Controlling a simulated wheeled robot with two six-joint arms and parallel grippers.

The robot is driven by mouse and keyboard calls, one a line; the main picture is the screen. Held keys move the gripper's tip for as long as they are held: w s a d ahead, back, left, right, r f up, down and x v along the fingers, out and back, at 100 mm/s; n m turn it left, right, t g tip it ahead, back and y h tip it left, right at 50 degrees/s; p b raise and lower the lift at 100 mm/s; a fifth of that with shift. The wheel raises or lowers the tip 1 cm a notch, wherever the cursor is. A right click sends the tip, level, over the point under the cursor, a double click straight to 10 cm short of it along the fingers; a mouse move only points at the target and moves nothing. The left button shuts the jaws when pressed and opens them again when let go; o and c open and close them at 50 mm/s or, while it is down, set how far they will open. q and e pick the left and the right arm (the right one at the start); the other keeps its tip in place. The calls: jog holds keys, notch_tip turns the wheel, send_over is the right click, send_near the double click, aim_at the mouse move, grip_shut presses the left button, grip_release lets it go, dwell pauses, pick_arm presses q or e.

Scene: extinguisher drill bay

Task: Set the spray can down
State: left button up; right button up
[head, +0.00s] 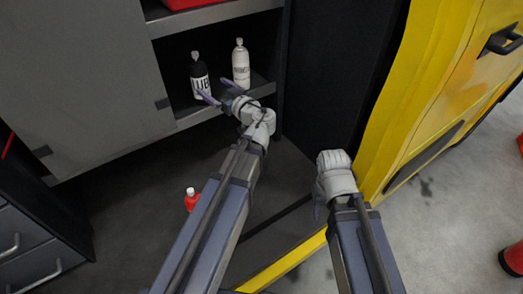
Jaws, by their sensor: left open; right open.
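My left gripper (216,91) is open at the shelf's front, just before the two cans. Its fingers overlap the bottom of the black can in the picture, and I cannot tell if they touch it. I see nothing held between them. My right gripper (317,208) is open, lower right of the cabinet and away from the cans; its fingers are mostly hidden.
A grey sliding panel (80,80) covers the cabinet's left side. A red bottle (192,198) with a white cap is low beside my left arm. A yellow cabinet or machine (440,80) borders the right. A red cylinder (513,259) stands on the floor at far right.

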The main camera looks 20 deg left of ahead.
pick_arm(q)
jog(key=s+d+f+m+g+h, duration=0.3)
jog(key=s+d+f+m+h, duration=0.15)
jog(key=d+f, duration=0.3)
jog(key=s+d+f+m+g+h, duration=0.2)
jog(key=s+d+f+m+h, duration=0.15)
jog(key=s+d+f, duration=0.4)
jog(key=s+d+f+m+g+h, duration=0.2)
jog(key=s+d+f+m+h, duration=0.1)
jog(key=d, duration=0.3)
jog(key=s+d+f+m+g+h, duration=0.2)
jog(key=s+d+f+m+h, duration=0.1)
jog(key=s+d, duration=0.3)
jog(key=shift+d+f+m, duration=0.25)
jog(key=shift+d+m, duration=0.3)
jog(key=shift+m, duration=0.15)
